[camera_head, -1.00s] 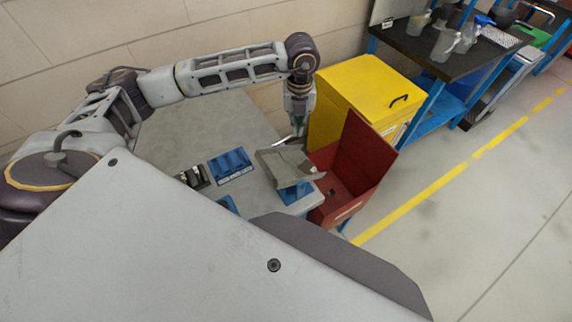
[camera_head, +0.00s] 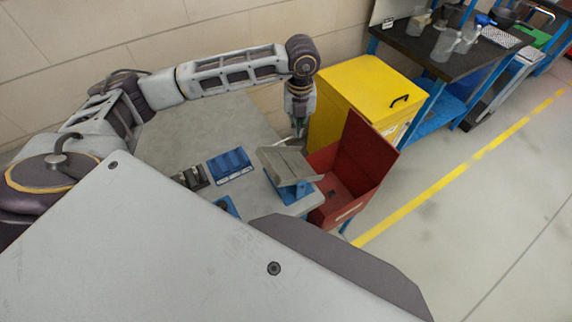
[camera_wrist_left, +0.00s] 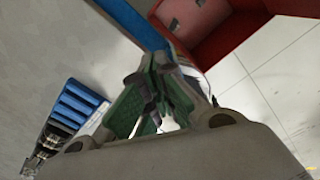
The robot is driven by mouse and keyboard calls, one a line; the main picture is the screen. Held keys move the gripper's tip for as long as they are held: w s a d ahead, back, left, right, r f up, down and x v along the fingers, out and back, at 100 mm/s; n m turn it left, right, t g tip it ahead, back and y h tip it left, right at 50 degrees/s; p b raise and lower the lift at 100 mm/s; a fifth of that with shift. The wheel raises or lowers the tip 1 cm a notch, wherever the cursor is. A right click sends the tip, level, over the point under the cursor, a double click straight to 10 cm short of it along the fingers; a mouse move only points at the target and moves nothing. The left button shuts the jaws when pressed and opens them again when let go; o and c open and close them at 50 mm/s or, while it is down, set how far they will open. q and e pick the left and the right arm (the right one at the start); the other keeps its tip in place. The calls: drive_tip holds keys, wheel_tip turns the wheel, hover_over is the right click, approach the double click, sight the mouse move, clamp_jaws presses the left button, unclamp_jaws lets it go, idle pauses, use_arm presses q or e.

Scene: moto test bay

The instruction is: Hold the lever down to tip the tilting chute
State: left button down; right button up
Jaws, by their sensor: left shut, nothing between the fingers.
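The tilting chute's grey metal tray (camera_head: 285,162) stands on a blue base (camera_head: 296,191) at the table's right end, in the head view. The tray looks slightly tilted. My left gripper (camera_head: 299,130) points down at the tray's far edge. It is shut with nothing between its fingers. In the left wrist view its green fingers (camera_wrist_left: 150,88) are together. I cannot make out the lever, or whether the fingertips touch it. My right gripper is not in view.
An open red bin (camera_head: 343,178) stands right beside the chute, with a yellow cabinet (camera_head: 365,88) behind it. A blue rack (camera_head: 230,166) and a dark holder (camera_head: 192,177) are left of the chute. The table's back left (camera_head: 205,125) is clear.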

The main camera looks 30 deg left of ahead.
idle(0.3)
use_arm(q)
drive_tip(key=shift+r+p, duration=1.85)
drive_tip(key=shift+r, duration=1.75)
drive_tip(key=shift+r+p, duration=0.4)
drive_tip(key=shift+r, duration=0.45)
